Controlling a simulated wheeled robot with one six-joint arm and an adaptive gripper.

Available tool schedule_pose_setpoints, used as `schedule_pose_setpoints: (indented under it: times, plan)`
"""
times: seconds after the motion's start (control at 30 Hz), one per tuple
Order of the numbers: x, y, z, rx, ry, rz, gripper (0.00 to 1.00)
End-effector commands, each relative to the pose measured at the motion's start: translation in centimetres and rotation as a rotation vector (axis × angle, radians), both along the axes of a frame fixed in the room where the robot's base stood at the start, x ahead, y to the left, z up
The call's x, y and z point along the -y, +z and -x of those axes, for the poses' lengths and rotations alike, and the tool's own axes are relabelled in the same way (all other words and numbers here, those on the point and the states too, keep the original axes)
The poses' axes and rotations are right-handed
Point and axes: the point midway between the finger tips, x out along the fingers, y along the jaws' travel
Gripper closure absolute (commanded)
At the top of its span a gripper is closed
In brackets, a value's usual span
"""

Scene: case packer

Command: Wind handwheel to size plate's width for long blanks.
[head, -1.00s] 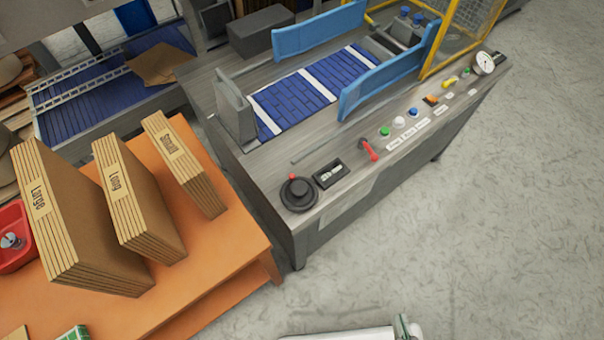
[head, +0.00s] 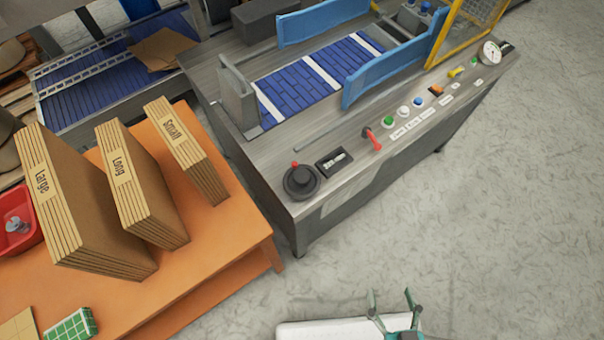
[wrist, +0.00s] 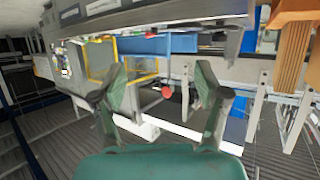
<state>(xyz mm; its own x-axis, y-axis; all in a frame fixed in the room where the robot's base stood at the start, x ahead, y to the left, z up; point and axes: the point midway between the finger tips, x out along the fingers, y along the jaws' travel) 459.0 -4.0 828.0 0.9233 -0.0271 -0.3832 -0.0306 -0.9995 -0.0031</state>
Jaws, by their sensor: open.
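The black handwheel (head: 301,181) with a red knob lies flat on the near left corner of the grey machine's top. A small dark-framed scale window (head: 334,162) sits just right of it. The grey upright plate (head: 238,97) stands at the left end of the blue belt. The long blanks (head: 142,190) stand as a stack labelled "Long" on the orange table. My gripper (head: 392,298) is open and empty over the floor at the bottom of the head view, well apart from the handwheel. Its green fingers show spread in the wrist view (wrist: 166,95).
Stacks labelled "Large" (head: 88,215) and "Small" (head: 188,155) flank the long blanks on the orange table (head: 215,260). A red lever (head: 372,139) and several coloured buttons line the machine's front edge. Blue side rails (head: 385,77) flank the belt. The grey floor (head: 450,220) before the machine is clear.

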Motion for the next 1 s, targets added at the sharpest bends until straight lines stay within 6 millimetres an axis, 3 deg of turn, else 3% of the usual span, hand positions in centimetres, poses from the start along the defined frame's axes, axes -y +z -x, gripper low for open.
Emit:
schedule_pose_setpoints:
  times: [0.2, 0.5, 0.77, 1.0]
  plan:
    - [-0.9, -5.7, -5.3, -0.127, 0.045, -0.037, 0.26]
    - [-3.8, -9.5, -13.1, -0.232, 0.255, -0.099, 0.26]
    - [-6.4, -8.5, -19.8, -0.23, 0.545, -0.121, 0.26]
    - [-7.6, -4.5, -24.8, -0.142, 0.865, -0.087, 0.26]
